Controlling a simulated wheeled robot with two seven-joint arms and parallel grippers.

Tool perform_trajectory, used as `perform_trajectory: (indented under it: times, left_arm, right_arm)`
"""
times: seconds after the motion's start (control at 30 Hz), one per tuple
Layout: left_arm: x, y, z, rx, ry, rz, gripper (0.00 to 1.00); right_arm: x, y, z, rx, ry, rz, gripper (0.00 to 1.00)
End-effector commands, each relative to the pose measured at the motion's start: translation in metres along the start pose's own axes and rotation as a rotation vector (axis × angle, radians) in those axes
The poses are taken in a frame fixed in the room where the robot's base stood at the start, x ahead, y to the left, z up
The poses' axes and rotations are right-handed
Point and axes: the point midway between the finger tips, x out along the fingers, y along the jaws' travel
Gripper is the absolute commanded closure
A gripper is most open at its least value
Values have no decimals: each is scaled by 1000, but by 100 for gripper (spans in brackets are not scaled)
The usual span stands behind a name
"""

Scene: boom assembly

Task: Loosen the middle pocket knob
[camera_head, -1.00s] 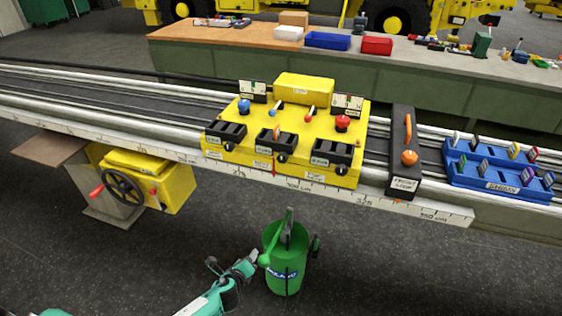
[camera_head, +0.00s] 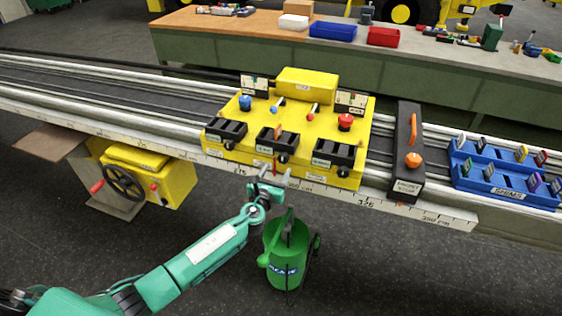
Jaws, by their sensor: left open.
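The yellow carriage (camera_head: 300,120) sits on the rail with three black pockets along its front. The middle pocket (camera_head: 277,138) has a small dark round knob (camera_head: 283,158) on its front face, at the lower right. My left gripper (camera_head: 275,174) is open and empty, its fingers pointing up toward the carriage's front edge. In the picture it is just below and left of the middle knob, apparently apart from it. Similar knobs show on the left pocket (camera_head: 229,145) and right pocket (camera_head: 343,171). My right gripper is out of view.
A black stop block with an orange handle (camera_head: 411,127) stands right of the carriage. A blue rack (camera_head: 488,187) holds several tabs. A green bin (camera_head: 287,265) stands below, close to my left forearm. A yellow handwheel box (camera_head: 165,182) is at left.

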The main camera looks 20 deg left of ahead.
Motion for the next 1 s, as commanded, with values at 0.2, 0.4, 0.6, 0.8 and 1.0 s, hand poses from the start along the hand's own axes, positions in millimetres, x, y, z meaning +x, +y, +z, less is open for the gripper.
perform_trajectory:
  times: [0.2,0.4,0.6,0.8,1.0]
  left_arm:
    - [35,0,-1,0,0,1,42]
    - [50,0,0,0,0,1,42]
    - [53,0,0,-2,0,0,42]
    - [53,0,0,-2,0,0,54]
    - [53,0,0,-2,0,0,85]
  right_arm:
    - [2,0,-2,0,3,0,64]
    - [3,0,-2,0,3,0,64]
    - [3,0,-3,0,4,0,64]
    - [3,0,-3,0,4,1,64]
    - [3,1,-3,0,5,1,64]
